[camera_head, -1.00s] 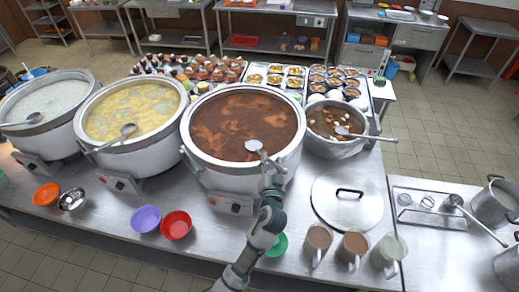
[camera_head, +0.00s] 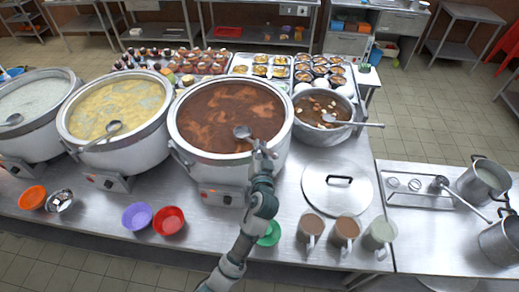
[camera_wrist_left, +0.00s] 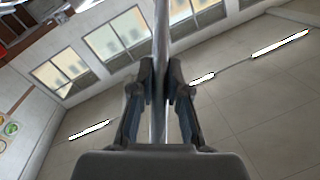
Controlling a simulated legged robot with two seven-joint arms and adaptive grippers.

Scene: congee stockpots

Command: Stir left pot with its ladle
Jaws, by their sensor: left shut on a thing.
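Three large white pots stand in a row: one with white congee (camera_head: 38,98), one with yellow congee (camera_head: 118,105), and one with reddish-brown contents (camera_head: 215,105). My left gripper (camera_head: 262,158) is at the front right rim of the brown pot. It is shut on the handle of a metal ladle (camera_head: 242,132), whose head lies at the surface of the brown contents. In the left wrist view the thin metal handle (camera_wrist_left: 160,40) runs between the two fingers (camera_wrist_left: 162,85). Other ladles rest in the yellow pot (camera_head: 113,127) and white pot (camera_head: 13,119). My right gripper is out of view.
A smaller steel pot (camera_head: 318,138) with its own ladle stands right of the brown pot. A lid (camera_head: 330,200), several mugs (camera_head: 345,230), and purple (camera_head: 137,216), red (camera_head: 168,221) and green (camera_head: 270,234) bowls lie in front. Trays of food stand behind.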

